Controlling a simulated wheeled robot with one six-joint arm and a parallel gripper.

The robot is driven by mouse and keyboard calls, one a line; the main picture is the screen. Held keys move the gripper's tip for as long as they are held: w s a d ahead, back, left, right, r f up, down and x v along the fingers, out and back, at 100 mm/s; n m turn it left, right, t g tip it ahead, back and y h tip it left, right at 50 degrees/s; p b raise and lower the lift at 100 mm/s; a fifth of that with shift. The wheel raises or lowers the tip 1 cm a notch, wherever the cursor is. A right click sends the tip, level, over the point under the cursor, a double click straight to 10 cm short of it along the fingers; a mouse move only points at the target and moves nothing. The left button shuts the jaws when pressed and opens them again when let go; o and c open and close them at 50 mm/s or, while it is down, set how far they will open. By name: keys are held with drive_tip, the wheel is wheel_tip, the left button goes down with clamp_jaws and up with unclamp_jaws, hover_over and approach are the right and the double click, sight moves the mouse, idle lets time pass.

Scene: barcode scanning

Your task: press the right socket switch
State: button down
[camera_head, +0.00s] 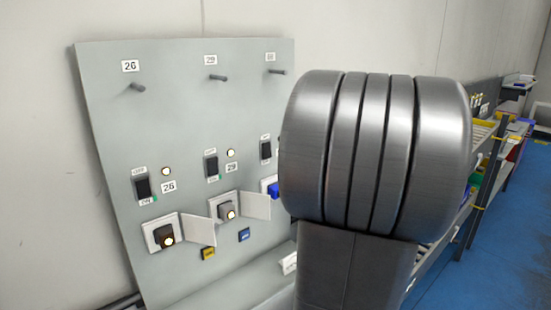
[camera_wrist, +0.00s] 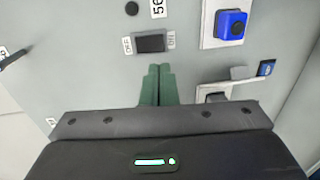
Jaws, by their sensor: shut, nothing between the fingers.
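The grey panel (camera_head: 115,120) carries three columns of parts, each with a black rocker switch. The right switch (camera_head: 266,149) shows just left of my arm. In the wrist view a black switch (camera_wrist: 151,42) lies between OFF and ON labels, with a blue socket part (camera_wrist: 232,24) nearby. My gripper (camera_wrist: 158,68) has its green fingers together and empty. Their tips appear just below this switch in the picture; I cannot tell whether they touch the panel. In the head view my arm hides the gripper and the panel's right part.
The left switch (camera_head: 142,188) and middle switch (camera_head: 212,167) have lit lamps beside them. Open socket covers (camera_head: 257,204) and pegs (camera_head: 219,78) stick out from the panel. A dark round lamp (camera_wrist: 131,8) shows in the wrist view. Shelving stands at the right by the blue floor (camera_head: 500,245).

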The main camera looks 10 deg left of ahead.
sight(268, 157)
drive_tip(key=x, duration=0.8)
drive_tip(key=shift+w+a+p, duration=0.1)
drive_tip(key=shift+w+p, duration=0.05)
drive_tip(key=shift+p, duration=0.2)
drive_tip(key=shift+f, duration=0.15)
drive_tip(key=shift+w+a+b, duration=0.1)
drive_tip(key=shift+a+b, duration=0.05)
drive_tip(key=shift+b, duration=0.8)
